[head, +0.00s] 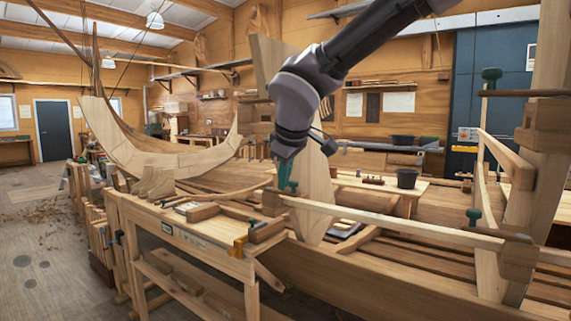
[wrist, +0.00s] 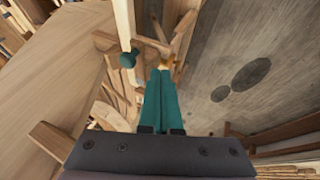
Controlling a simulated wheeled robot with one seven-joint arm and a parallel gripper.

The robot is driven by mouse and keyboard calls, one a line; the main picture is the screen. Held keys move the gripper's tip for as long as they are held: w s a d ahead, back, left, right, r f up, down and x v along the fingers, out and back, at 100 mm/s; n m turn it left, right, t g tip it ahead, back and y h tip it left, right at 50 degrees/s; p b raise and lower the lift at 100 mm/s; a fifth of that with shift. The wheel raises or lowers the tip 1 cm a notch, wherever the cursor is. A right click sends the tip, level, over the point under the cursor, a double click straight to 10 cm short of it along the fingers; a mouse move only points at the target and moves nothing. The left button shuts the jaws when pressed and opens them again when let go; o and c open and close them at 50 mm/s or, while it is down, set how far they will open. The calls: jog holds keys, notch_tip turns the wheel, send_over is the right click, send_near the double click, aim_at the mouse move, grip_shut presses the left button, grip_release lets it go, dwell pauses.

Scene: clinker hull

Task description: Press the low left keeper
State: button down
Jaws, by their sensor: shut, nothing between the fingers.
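My gripper (head: 285,184) points down at the left end of a long pale batten, its teal fingers shut and empty. In the wrist view the gripper (wrist: 163,72) shows its two fingers pressed together. The low left keeper shows in the wrist view as a dark green knob (wrist: 128,59), left of the fingertips and apart from them in the picture. In the head view a wooden block (head: 272,203) sits at that batten end, just below the fingers; the knob there is hard to tell from the fingers. Contact cannot be told.
Other green-knobbed keepers are at right, one low (head: 473,216) and one high (head: 491,76). The batten (head: 385,222) runs between the low blocks. A workbench (head: 190,235) with tools stands at front left. The curved hull timber (head: 150,158) lies behind. Floor is open at far left.

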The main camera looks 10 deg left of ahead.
aim_at(288, 193)
jog(key=shift+w+d+f, duration=0.1)
jog(key=shift+w+d, duration=0.15)
jog(key=shift+w, duration=0.55)
jog(key=shift+w+d+f, duration=0.1)
jog(key=shift+w+d, duration=0.1)
jog(key=shift+w, duration=0.55)
jog(key=shift+w+d+r, duration=0.1)
